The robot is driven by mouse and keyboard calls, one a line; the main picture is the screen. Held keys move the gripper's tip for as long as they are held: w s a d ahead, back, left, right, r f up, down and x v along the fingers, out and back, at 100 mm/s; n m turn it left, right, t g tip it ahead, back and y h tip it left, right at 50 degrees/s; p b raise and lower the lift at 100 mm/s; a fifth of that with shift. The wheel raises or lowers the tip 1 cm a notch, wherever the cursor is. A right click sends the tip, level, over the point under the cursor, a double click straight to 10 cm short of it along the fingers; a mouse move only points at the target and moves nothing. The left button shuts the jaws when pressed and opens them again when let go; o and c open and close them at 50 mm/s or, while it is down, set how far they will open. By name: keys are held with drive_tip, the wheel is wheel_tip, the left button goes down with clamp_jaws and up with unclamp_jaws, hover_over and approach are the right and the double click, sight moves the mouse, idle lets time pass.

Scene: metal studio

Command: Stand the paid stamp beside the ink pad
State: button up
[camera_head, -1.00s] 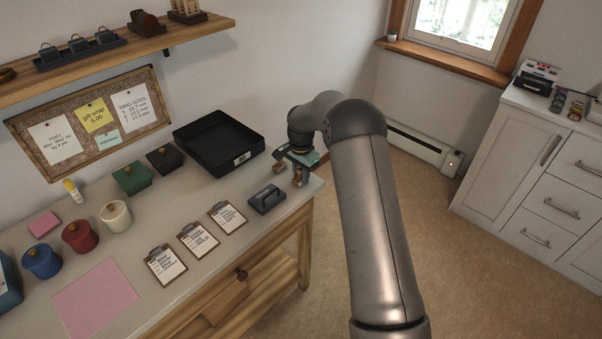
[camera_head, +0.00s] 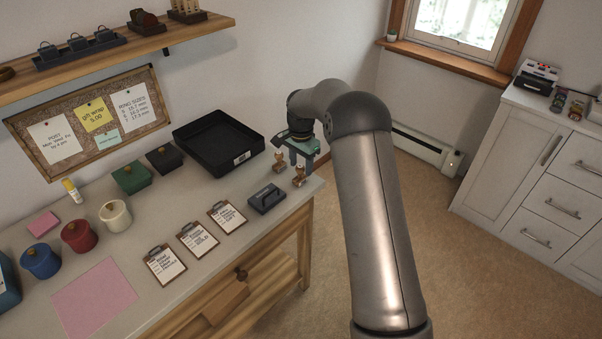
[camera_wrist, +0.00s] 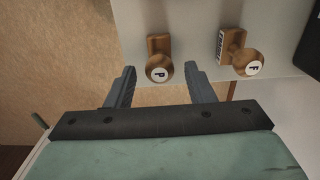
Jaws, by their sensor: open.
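The paid stamp, a wooden stamp with a "P" on its knob (camera_wrist: 159,70), stands upright near the table's right end, and it also shows in the head view (camera_head: 299,177). My gripper (camera_wrist: 164,74) is open and empty, its fingers to either side of the P knob in the wrist view. In the head view my gripper (camera_head: 294,163) hangs just above the stamps, apparently clear of them.
A second wooden stamp, marked "F" (camera_wrist: 242,61), stands close by, and shows in the head view (camera_head: 279,163). A black tray (camera_head: 185,137) lies behind. Several clipboards (camera_head: 198,240) lie left of the pad. The table's right edge is close to the stamps.

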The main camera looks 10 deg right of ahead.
sight(301, 166)
wheel_tip(301, 166, up, 8)
drive_tip(key=shift+s, duration=0.1)
drive_tip(key=s+a+r+n, duration=0.1)
drive_tip(key=s+r+n, duration=0.25)
drive_tip(key=s, duration=0.55)
drive_tip(key=s+a+r+n, duration=0.15)
drive_tip(key=s+r, duration=0.35)
drive_tip(key=s, duration=0.5)
drive_tip(key=s+f+n, duration=0.2)
drive_tip(key=s+n, duration=0.1)
drive_tip(key=s, duration=0.8)
drive_tip(key=s+d+f+n, duration=0.1)
drive_tip(key=s+f+n, duration=0.1)
drive_tip(key=s, duration=1)
drive_tip(key=shift+f+n, duration=0.25)
drive_tip(key=shift+n, duration=0.45)
drive_tip(key=shift+d, duration=0.1)
